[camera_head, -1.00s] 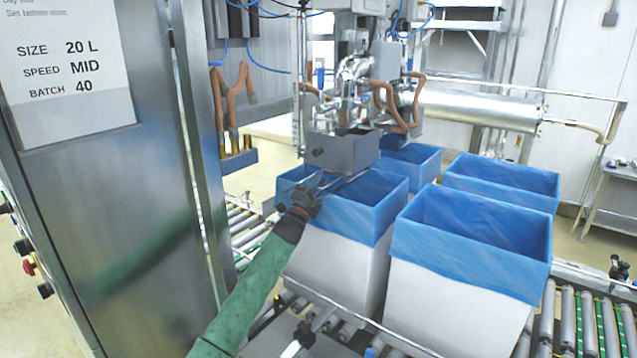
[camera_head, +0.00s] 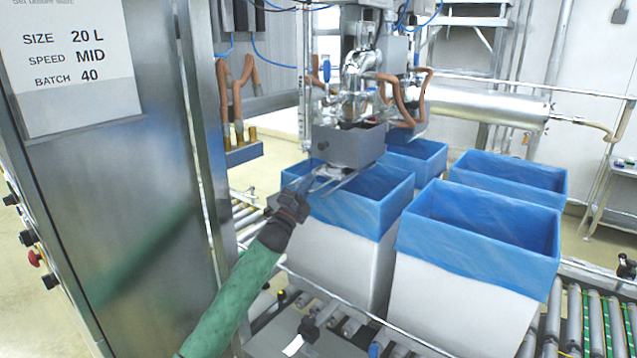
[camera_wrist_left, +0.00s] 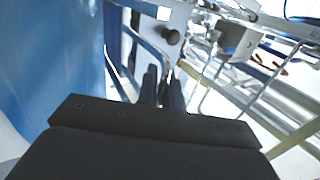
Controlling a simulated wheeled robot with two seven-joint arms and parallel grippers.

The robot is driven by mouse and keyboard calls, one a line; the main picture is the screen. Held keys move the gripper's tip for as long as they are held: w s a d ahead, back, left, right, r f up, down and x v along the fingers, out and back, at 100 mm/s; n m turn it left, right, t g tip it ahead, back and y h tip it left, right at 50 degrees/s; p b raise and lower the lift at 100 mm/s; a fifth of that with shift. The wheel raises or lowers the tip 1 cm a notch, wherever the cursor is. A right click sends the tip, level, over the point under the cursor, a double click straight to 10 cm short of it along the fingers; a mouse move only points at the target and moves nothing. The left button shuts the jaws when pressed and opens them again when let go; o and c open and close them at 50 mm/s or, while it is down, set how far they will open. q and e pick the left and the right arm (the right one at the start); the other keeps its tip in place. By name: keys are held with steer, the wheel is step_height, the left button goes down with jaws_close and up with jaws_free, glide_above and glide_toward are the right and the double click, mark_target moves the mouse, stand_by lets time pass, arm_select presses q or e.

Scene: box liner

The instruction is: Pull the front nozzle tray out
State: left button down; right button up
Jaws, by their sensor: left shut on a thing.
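The front nozzle unit is a grey metal box (camera_head: 350,147) with a dark round knob on its left face, above the front blue-lined box. Below it is a thin pale tray with rails (camera_head: 328,175), which I take to be the front nozzle tray. My left gripper (camera_head: 304,184), on the green-sleeved arm, is shut at the tray's near left end. Its fingers partly hide the grip. In the left wrist view the closed fingers (camera_wrist_left: 160,88) are below the knob (camera_wrist_left: 172,36); the exact contact is unclear. My right gripper is not in view.
The front blue-lined box (camera_head: 365,205) stands close under the tray. Another lined box (camera_head: 475,260) is to its right, with more behind. A steel cabinet (camera_head: 120,200) stands left of my arm. Roller conveyors (camera_head: 585,325) run along the front and right.

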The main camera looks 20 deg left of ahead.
arm_select(q)
steer(key=s+a+b, duration=0.1)
steer(key=s+a, duration=0.2)
steer(key=s, duration=0.5)
steer(key=shift+s, duration=0.2)
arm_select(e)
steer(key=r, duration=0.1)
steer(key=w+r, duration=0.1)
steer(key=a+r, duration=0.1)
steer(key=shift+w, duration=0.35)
arm_select(q)
steer(key=shift+f, duration=0.1)
steer(key=c, duration=1.5)
jaws_free()
steer(key=shift+c, duration=0.2)
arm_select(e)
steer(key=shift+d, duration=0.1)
